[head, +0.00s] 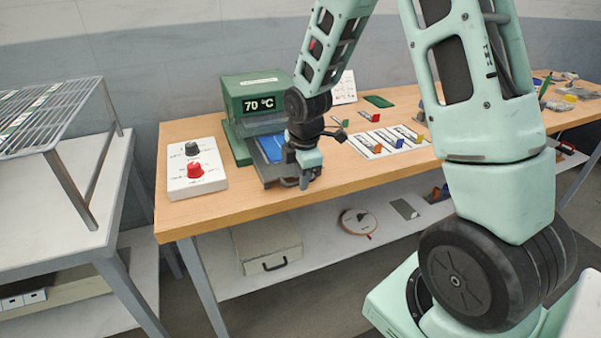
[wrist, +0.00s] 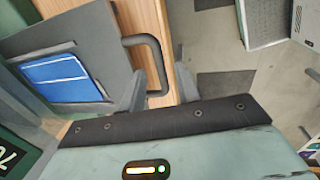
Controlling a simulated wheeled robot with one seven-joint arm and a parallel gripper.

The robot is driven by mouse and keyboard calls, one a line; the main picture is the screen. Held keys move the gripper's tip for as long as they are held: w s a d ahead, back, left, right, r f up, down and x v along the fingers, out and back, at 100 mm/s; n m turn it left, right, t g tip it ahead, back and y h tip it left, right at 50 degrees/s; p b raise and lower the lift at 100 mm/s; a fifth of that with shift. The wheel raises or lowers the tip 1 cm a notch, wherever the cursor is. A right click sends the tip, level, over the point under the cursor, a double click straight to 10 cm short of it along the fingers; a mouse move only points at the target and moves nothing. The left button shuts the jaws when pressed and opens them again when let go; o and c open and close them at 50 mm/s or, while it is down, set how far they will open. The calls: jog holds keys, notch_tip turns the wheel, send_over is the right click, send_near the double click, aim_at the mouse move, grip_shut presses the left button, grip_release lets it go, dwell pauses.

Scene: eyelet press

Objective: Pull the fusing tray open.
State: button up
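The fusing tray is a dark grey plate (wrist: 100,22) with a blue piece (wrist: 54,80) on it. In the head view the tray (head: 268,173) sticks out at the front of the green press (head: 237,92), with the blue piece (head: 270,147) showing. Its dark bar handle (wrist: 154,50) is at the table's front edge in the wrist view. My gripper (wrist: 162,88) has its two fingers apart, one on each side of the handle's near part. I see gaps beside the bar; contact is not clear. In the head view my gripper (head: 303,178) covers the handle.
A white control box (head: 191,168) with a black and a red knob stands left of the press. The press display reads 70 °C. A white sheet with coloured clips (head: 388,140) lies to the right. A lidded box (head: 267,245) and a round hoop (head: 358,221) are on the lower shelf.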

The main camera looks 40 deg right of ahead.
jog(key=s+r, duration=0.3)
jog(key=r, duration=1.4)
jog(key=shift+a, duration=0.4)
